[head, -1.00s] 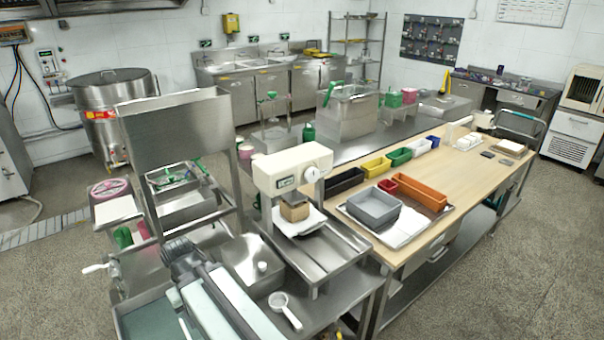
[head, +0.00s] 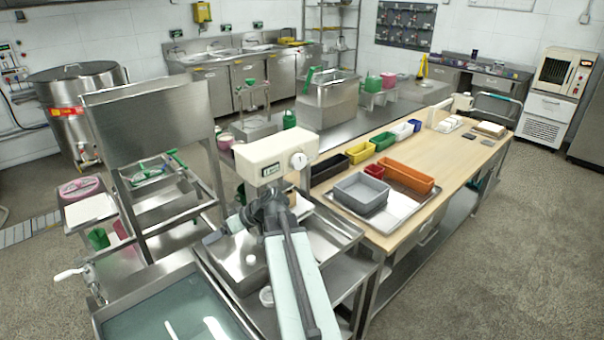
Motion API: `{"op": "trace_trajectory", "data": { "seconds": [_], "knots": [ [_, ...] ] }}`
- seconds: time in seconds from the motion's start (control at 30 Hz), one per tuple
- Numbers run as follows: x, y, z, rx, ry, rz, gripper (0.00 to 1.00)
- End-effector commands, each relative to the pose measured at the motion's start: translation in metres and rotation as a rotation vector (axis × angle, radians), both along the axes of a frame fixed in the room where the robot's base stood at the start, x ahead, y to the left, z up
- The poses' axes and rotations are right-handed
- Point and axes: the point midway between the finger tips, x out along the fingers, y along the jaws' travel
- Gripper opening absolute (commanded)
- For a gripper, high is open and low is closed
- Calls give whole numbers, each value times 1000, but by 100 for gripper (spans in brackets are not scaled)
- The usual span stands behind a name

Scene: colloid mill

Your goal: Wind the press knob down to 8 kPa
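The press is a cream-coloured head (head: 272,150) on a steel stand in the middle of the head view. A round white press knob (head: 298,161) sits on its front right, and a small dark display (head: 271,170) is to the left of the knob. The display's reading is too small to make out. My arm reaches up from the bottom, and my gripper (head: 268,206) is in front of and below the press head, lower left of the knob in the picture. Its fingers are hard to make out, so its opening cannot be told. It hides most of the press plate and the block on it.
A steel tray (head: 335,240) surrounds the press foot. To the right, a wooden bench (head: 440,160) holds a grey bin (head: 361,192) and coloured bins. A tall steel panel (head: 150,115) stands left, and a water-filled basin (head: 165,310) is at front left. The floor at right is clear.

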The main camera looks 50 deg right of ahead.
Motion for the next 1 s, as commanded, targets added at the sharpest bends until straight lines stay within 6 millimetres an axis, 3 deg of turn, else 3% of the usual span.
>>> {"op": "trace_trajectory", "data": {
  "seconds": [0.03, 0.1, 0.2, 0.3, 0.33, 0.43, 0.6, 1.0],
  "knots": [
    [0, -59, 8, 0, -134, -62, 77],
    [-10, -133, 35, -32, -331, -146, 77],
    [-40, -224, 69, -111, -544, -271, 77],
    [-75, -291, 95, -194, -684, -380, 77],
    [-84, -304, 100, -214, -711, -404, 77],
    [-103, -332, 112, -259, -767, -455, 77],
    [-106, -339, 117, -272, -785, -467, 77],
    [-41, -343, 117, -269, -782, -464, 77]
  ]
}}
